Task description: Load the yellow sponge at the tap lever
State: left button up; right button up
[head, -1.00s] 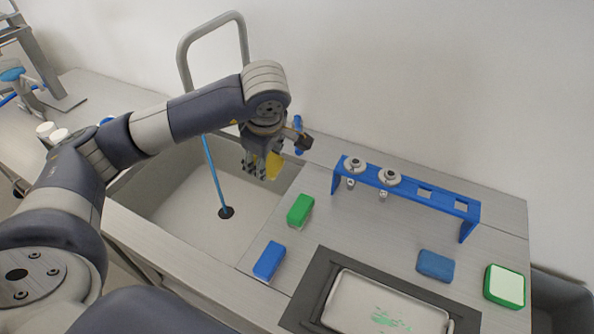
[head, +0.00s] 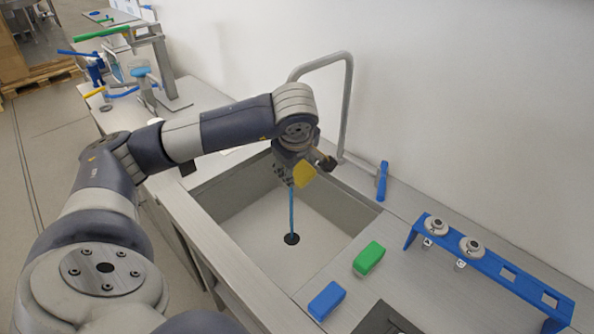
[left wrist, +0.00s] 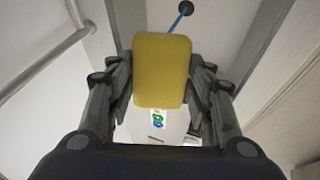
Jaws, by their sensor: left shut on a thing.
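My left gripper (head: 290,178) is shut on the yellow sponge (head: 304,174) and holds it in the air above the sink (head: 240,209). In the left wrist view the sponge (left wrist: 162,70) is upright between the two fingers (left wrist: 160,95), which press its sides. The blue tap lever (head: 382,181) stands at the back right of the sink, apart from the sponge. The grey tap pipe (head: 346,105) arches up behind my left wrist, which hides part of it. My right gripper is in neither view.
A green block (head: 369,257) and a blue block (head: 327,300) lie on the counter right of the sink. A blue rack (head: 497,272) holding metal nozzles stands farther right. A thin blue line (head: 291,212) runs down to the drain (head: 291,239). Equipment with a green handle (head: 101,33) stands far left.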

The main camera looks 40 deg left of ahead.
pick_arm(q)
jog(key=w+a+f, duration=0.2)
jog(key=w+a, duration=0.4)
jog(key=w, duration=0.2)
jog(key=shift+a+b, duration=0.2)
jog(key=shift+b, duration=0.15)
dwell(0.6)
jog(key=shift+s+d+b, duration=0.15)
jog(key=shift+s+d, duration=0.7)
jog(key=shift+s, duration=0.2)
jog(key=shift+s+d+b, duration=0.1)
jog(key=shift+s+d, duration=0.7)
jog(key=shift+s, duration=0.25)
jog(key=shift+s+d+b, duration=0.15)
jog(key=shift+s+d, duration=0.7)
jog(key=shift+s, duration=0.2)
